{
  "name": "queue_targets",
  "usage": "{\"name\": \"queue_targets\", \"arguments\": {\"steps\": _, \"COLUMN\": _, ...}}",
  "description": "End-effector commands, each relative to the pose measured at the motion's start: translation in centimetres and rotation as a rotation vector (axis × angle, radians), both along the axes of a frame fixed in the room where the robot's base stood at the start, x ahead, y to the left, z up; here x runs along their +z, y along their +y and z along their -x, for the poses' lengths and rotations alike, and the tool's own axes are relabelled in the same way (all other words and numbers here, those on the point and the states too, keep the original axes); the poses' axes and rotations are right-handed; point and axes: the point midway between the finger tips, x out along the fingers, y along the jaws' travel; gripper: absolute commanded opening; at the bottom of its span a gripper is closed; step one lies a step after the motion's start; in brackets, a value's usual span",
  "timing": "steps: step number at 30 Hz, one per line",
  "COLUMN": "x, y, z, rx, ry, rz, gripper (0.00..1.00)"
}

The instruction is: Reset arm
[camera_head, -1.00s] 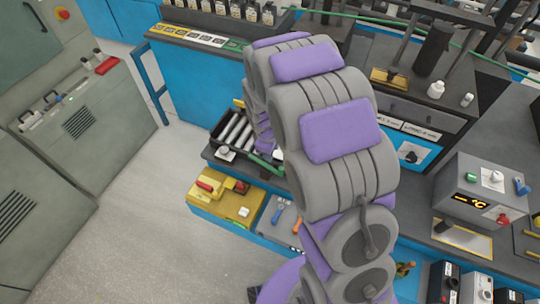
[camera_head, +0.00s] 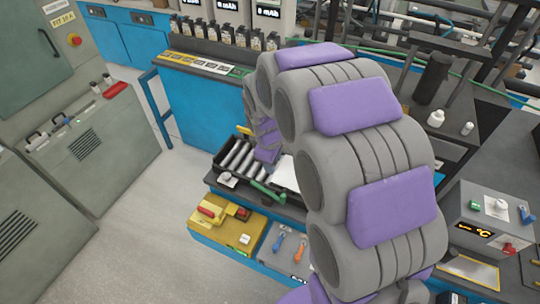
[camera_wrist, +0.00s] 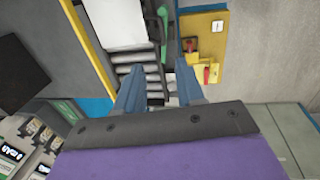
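My arm (camera_head: 375,150), grey with purple pads, arches across the middle of the head view. Its far end hangs by a black tray of grey cylinders, and the arm hides my gripper there. In the wrist view my gripper (camera_wrist: 158,75) shows two blue-grey fingers spread apart with nothing between them. The cylinders (camera_wrist: 135,68) lie beyond the fingers; I cannot tell how far below they are. The same cylinders (camera_head: 237,157) show in the head view.
A yellow box (camera_head: 222,226) with red handles sits on the low blue bench, beside a grey panel with coloured handles (camera_head: 278,243). A row of batteries (camera_head: 215,36) lines the back shelf. A temperature device (camera_head: 485,225) stands right. Grey floor (camera_head: 150,215) is clear at left.

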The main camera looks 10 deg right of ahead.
Motion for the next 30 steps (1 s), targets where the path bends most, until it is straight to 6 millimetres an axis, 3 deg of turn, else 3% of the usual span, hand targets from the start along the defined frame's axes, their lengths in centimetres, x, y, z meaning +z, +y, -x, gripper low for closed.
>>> {"name": "queue_targets", "arguments": {"steps": 7, "x": 0.0, "y": 0.1, "z": 0.1, "rx": -0.003, "ry": 0.000, "rz": 0.000, "gripper": 0.38}}
{"name": "queue_targets", "arguments": {"steps": 11, "x": 0.5, "y": -0.3, "z": 1.6, "rx": -0.050, "ry": 0.010, "rz": -0.007, "gripper": 0.38}}
{"name": "queue_targets", "arguments": {"steps": 14, "x": 1.4, "y": -0.8, "z": 4.1, "rx": -0.133, "ry": 0.019, "rz": -0.021, "gripper": 0.38}}
{"name": "queue_targets", "arguments": {"steps": 22, "x": 3.3, "y": -1.9, "z": 14.0, "rx": -0.432, "ry": 0.087, "rz": -0.056, "gripper": 0.38}}
{"name": "queue_targets", "arguments": {"steps": 30, "x": 3.5, "y": -2.1, "z": 24.2, "rx": -0.721, "ry": 0.165, "rz": -0.079, "gripper": 0.38}}
